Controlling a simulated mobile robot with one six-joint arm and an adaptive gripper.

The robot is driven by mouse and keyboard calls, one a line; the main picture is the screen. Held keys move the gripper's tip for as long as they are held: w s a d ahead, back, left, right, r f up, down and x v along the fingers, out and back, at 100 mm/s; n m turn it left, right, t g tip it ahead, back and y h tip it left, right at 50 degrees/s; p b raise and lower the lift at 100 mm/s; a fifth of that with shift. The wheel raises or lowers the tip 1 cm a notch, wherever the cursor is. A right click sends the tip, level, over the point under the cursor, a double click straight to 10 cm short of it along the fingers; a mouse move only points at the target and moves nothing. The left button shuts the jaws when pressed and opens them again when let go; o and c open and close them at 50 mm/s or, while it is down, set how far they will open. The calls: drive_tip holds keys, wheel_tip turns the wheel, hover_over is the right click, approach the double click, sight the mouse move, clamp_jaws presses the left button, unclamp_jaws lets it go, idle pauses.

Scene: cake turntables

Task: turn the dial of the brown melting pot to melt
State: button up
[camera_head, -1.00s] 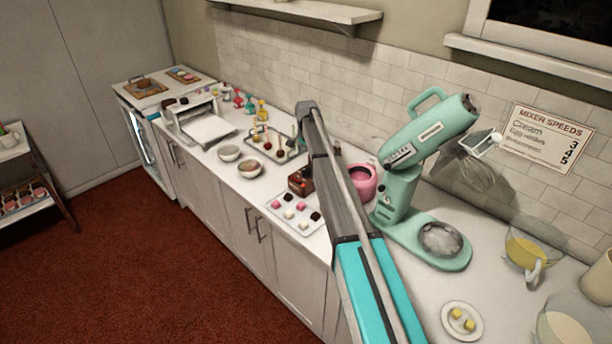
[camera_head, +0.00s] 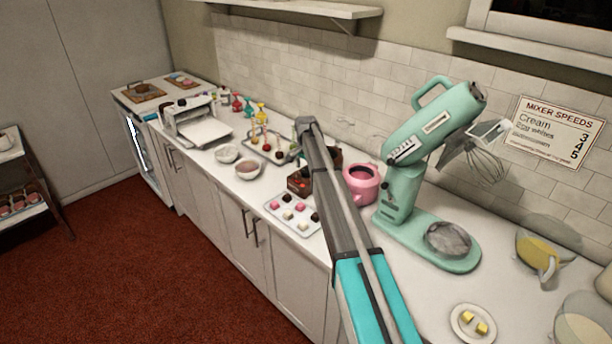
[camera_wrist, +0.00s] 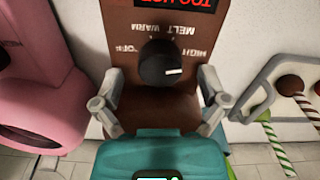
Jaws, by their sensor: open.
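The brown melting pot (camera_wrist: 191,100) fills the middle of the wrist view, with its lettering upside down. Its black round dial (camera_wrist: 160,65) has a white mark pointing right in the picture. The labels OFF, WARM, MELT and HIGH are around the dial; I cannot tell which one the mark matches. A red lit display (camera_wrist: 190,4) is cut off at the top edge. My gripper (camera_wrist: 159,82) is open, one grey finger on each side of the dial, with no clear contact. In the head view the brown pot (camera_head: 298,182) is partly behind my arm, which hides the gripper.
A pink pot (camera_head: 361,184) stands close beside the brown one, and also at left in the wrist view (camera_wrist: 35,90). A rack of cake pops (camera_wrist: 285,90) is at right there. A tray of sweets (camera_head: 291,215) and a green mixer (camera_head: 400,185) are nearby.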

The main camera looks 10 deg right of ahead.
drive_tip(key=shift+f, duration=0.45)
drive_tip(key=c, duration=1.2)
drive_tip(key=shift+o, duration=0.2)
drive_tip(key=n, duration=0.5)
drive_tip(key=shift+n, duration=2.4)
